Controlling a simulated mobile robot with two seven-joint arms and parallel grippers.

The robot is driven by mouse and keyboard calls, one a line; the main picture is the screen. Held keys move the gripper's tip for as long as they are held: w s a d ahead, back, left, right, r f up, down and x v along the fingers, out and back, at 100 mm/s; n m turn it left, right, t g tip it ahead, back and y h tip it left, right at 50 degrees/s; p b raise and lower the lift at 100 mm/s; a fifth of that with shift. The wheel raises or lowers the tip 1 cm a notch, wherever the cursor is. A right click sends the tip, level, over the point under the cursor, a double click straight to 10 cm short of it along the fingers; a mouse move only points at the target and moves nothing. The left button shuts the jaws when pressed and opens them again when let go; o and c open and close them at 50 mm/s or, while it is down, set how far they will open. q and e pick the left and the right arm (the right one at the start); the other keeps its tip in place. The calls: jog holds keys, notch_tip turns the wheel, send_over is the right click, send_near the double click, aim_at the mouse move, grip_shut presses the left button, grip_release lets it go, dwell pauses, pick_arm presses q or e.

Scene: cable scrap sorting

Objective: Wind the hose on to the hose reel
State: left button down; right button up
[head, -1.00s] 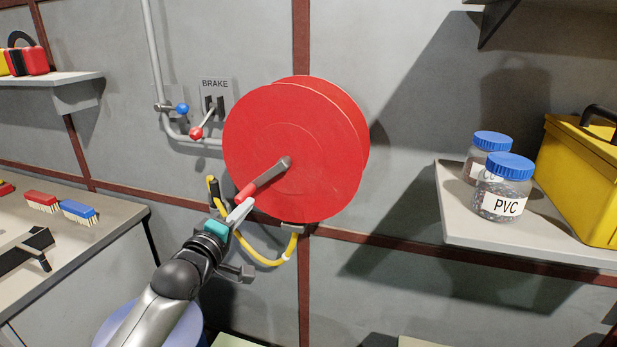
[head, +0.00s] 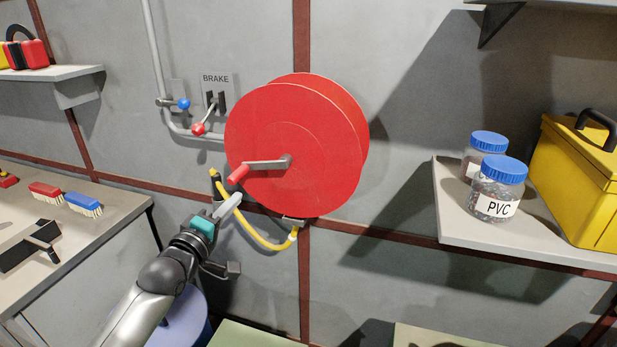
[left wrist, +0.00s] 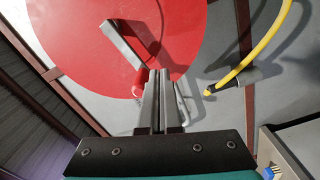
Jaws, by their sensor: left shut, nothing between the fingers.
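The red hose reel (head: 320,145) is mounted on the wall. Its grey crank arm (head: 268,165) points left from the hub and ends in a red grip (head: 238,174). My left gripper (head: 238,197) is shut and empty, just below the red grip in the head view. In the left wrist view the fingertips (left wrist: 163,72) are close beside the grip (left wrist: 140,80); I cannot tell whether they touch. A short length of yellow hose (head: 262,241) hangs in a loop under the reel, through a guide (head: 293,222). My right gripper is out of view.
A brake plate with a red-knobbed lever (head: 198,129) and a pipe with a blue-knobbed valve (head: 183,104) are left of the reel. A bench with brushes (head: 82,203) is at left. A shelf with jars (head: 497,189) and a yellow toolbox (head: 585,180) is at right.

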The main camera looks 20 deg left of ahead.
pick_arm(q)
jog(key=s+p, duration=0.3)
jog(key=s, duration=0.3)
jog(key=shift+a, duration=0.1)
